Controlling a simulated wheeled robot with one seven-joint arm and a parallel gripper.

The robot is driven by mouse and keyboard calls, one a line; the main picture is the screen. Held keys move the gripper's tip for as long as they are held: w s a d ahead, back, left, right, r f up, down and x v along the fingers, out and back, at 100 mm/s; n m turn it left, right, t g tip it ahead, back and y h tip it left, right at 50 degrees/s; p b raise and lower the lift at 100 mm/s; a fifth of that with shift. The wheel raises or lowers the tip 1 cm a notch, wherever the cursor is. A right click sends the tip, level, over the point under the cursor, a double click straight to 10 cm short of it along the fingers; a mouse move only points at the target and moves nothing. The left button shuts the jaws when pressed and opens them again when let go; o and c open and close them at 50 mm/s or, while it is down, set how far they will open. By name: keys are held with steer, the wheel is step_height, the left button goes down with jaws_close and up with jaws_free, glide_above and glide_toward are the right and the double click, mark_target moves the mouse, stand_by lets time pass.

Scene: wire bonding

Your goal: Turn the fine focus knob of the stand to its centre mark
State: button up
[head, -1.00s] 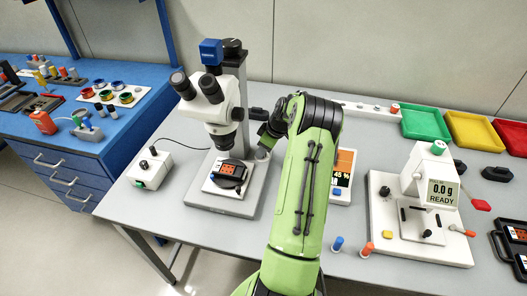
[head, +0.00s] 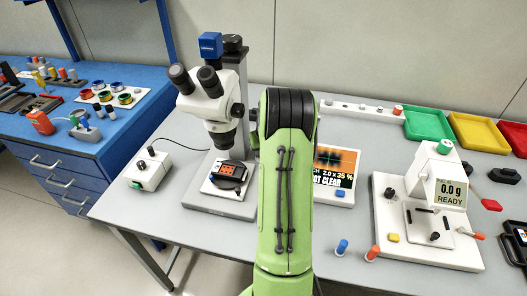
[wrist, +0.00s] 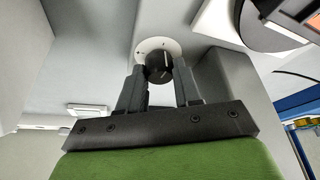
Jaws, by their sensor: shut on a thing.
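The microscope stand (head: 205,200) is at the left of the grey table, with a white microscope head (head: 213,105) on its column. In the wrist view, the black fine focus knob (wrist: 158,66) sits on a white dial disc (wrist: 148,48) with small marks. The knob has a pale pointer line on its face. My gripper (wrist: 158,75) is shut on the knob, one finger on each side. In the head view my green arm hides the gripper and the knob.
A small white control box (head: 148,170) is left of the stand. A white bonding machine (head: 430,190) reading "0.0 g READY" is at the right. Blue and orange pegs stand near the front edge. Green (head: 427,124) and yellow trays lie at the back right.

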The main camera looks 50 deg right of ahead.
steer(key=shift+m, duration=0.6)
steer(key=shift+h, duration=0.3)
steer(key=o, duration=1)
steer(key=shift+o, duration=0.2)
steer(key=p+v, duration=0.3)
steer(key=v, duration=1.2)
steer(key=shift+r, duration=0.45)
steer(key=shift+w, duration=0.1)
